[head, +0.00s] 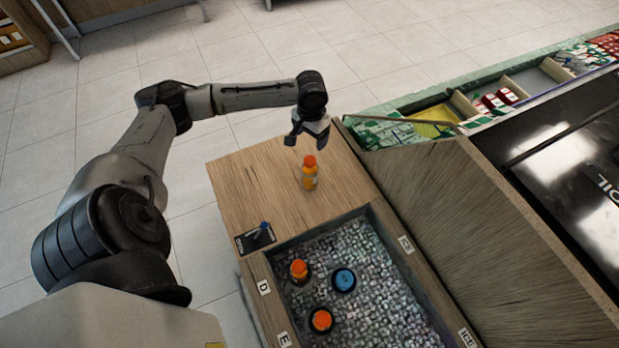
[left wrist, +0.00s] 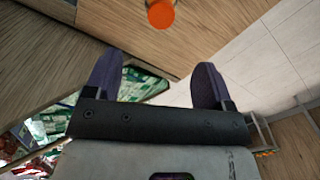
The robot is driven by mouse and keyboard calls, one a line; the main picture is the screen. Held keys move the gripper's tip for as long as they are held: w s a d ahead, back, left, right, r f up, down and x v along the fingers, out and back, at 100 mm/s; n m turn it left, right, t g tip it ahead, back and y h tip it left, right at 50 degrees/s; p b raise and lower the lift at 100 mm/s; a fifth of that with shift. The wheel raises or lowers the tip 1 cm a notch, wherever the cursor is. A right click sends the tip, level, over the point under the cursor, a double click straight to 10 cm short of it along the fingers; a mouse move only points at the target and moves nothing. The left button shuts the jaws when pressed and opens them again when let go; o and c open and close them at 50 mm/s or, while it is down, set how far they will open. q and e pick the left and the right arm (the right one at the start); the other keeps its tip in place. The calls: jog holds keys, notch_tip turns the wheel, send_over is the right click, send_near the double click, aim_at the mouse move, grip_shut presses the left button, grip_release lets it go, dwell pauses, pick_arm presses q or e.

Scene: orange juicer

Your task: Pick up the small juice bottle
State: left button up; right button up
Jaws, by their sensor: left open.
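A small juice bottle (head: 309,178) with orange juice and an orange cap stands upright on the wooden counter (head: 242,190). My left gripper (head: 306,141) is open and empty, just beyond the bottle and close to its cap in the head view. In the left wrist view, the orange cap (left wrist: 160,13) shows at the top edge, in line with the gap between the two open fingers (left wrist: 159,65). The bottle is apart from the fingers, and most of it is outside the wrist view. My right gripper is not in view.
An ice bin (head: 390,290) holds two orange-capped bottles (head: 299,269) (head: 321,319) and a blue-capped one (head: 344,279). A small black pad (head: 255,238) with a blue item lies at the counter's left edge. A wooden panel (head: 450,195) rises on the right. The counter left of the bottle is clear.

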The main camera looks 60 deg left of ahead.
aim_at(310, 160)
pick_arm(q)
notch_tip(310, 160, down, 8)
jog(key=shift+a+r+b, duration=0.1)
jog(key=shift+b, duration=0.4)
jog(key=shift+f, duration=0.5)
notch_tip(310, 160, down, 4)
jog(key=shift+s+f+b, duration=0.1)
jog(key=shift+f+b, duration=0.15)
jog(key=shift+b, duration=0.25)
jog(key=shift+c, duration=0.5)
jog(key=c, duration=0.7)
grip_shut()
